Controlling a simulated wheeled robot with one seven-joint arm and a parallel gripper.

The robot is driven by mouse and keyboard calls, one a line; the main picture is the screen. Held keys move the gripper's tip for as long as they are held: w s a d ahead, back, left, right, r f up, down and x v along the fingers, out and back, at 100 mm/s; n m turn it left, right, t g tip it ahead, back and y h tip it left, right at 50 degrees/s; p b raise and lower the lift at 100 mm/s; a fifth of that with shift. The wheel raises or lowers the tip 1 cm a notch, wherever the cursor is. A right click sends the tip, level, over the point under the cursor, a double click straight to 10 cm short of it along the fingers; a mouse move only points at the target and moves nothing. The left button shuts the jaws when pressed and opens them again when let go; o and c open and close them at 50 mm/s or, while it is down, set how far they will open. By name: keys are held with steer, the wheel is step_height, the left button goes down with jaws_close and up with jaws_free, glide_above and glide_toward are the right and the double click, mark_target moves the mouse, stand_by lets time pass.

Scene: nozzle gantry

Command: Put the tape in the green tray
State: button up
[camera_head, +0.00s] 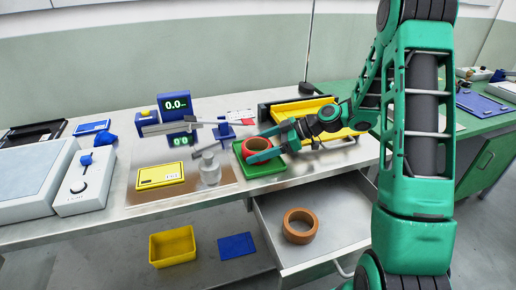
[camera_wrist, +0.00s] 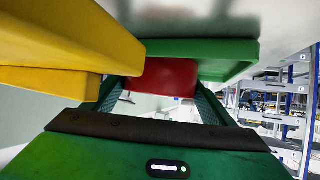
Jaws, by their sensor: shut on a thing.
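A red roll of tape (camera_head: 256,147) with a brownish inside is between the fingers of my gripper (camera_head: 262,146). My gripper is shut on it. The roll is over the green tray (camera_head: 265,169) on the metal table, and I cannot tell whether it touches the tray floor. In the wrist view the red roll (camera_wrist: 165,78) lies between the green fingers, beside the green tray's wall (camera_wrist: 205,48). A second, orange-brown tape roll (camera_head: 300,225) lies in the open drawer below the table.
A yellow tray (camera_head: 303,112) stands behind my gripper and fills the upper left of the wrist view (camera_wrist: 60,45). A glass bottle (camera_head: 209,169) and a yellow case (camera_head: 160,176) stand left of the green tray. The open drawer (camera_head: 340,232) juts out in front.

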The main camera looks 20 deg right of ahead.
steer(key=o, duration=1.1)
steer(key=v, duration=1.2)
steer(key=shift+a, duration=0.15)
